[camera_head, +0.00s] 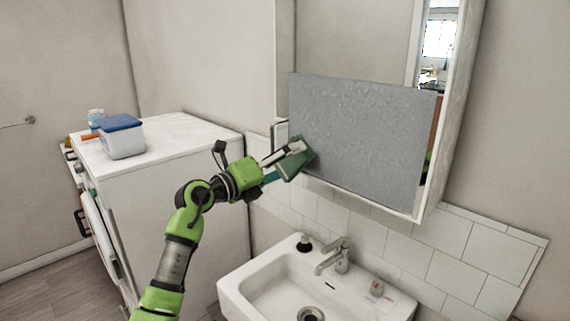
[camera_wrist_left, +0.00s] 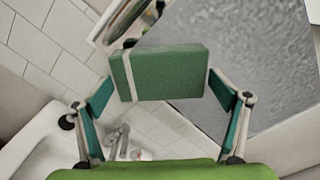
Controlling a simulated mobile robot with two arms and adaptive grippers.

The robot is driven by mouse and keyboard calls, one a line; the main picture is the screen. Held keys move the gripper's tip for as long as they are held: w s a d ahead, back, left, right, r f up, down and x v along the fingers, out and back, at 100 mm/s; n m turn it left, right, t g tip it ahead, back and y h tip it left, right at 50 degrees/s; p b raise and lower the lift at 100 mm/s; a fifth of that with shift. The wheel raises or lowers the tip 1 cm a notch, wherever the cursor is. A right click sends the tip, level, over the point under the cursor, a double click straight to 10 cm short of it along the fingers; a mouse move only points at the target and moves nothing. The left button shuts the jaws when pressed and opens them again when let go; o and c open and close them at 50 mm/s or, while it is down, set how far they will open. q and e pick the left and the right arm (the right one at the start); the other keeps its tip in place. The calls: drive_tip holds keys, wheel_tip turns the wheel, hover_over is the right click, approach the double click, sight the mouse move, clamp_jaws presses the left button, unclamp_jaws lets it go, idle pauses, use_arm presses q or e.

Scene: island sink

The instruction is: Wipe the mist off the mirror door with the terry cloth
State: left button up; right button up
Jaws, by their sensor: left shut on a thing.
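The mirror door (camera_head: 350,35) is on the wall cabinet above the sink. A grey mist patch (camera_head: 365,135) with droplets covers its lower part, and the upper part is clear. The terry cloth (camera_head: 297,162) is a folded green block; the left wrist view shows it (camera_wrist_left: 170,75) with a pale stripe near one end. My left gripper (camera_head: 284,158) is shut on the cloth, which sits between its fingers. The cloth is at the lower left corner of the mist. I cannot tell whether it touches the glass. My right gripper is not in view.
A white sink (camera_head: 275,290) with a faucet (camera_head: 338,257) and a dark-topped dispenser (camera_head: 304,243) lies below the mirror. White tiles (camera_head: 400,250) run under the mirror.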

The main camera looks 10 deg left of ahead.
use_arm(q)
drive_tip(key=shift+x, duration=0.9)
